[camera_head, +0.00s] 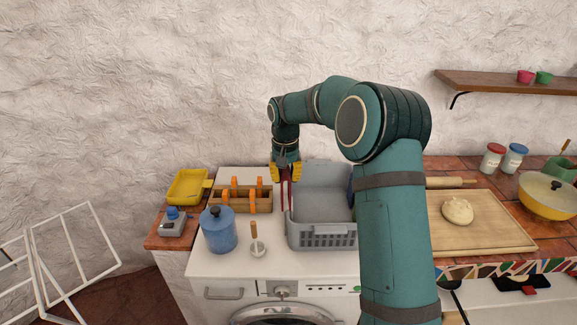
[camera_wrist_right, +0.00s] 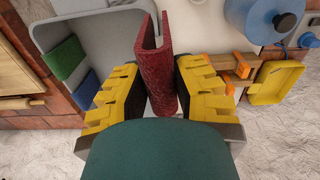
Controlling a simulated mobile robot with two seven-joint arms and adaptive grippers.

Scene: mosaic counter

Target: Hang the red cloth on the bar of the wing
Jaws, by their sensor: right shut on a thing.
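The red cloth (camera_head: 285,192) hangs folded from my right gripper (camera_head: 286,172), at the left side of the grey basket on the washing machine. In the right wrist view the red cloth (camera_wrist_right: 157,65) stands between the yellow-padded fingers (camera_wrist_right: 158,88), which are shut on it. A white wire drying rack (camera_head: 70,262), with its wing and bars, stands at the lower left, well apart from the gripper. Its lower part is cut off by the picture edge. My left gripper is not in view.
The grey basket (camera_head: 322,231) holds a green cloth (camera_wrist_right: 64,58) and a blue cloth (camera_wrist_right: 87,91). A wooden peg caddy (camera_head: 241,204), a blue jug (camera_head: 218,232) and a yellow tray (camera_head: 187,187) stand to its left. A dough board (camera_head: 490,235) lies right.

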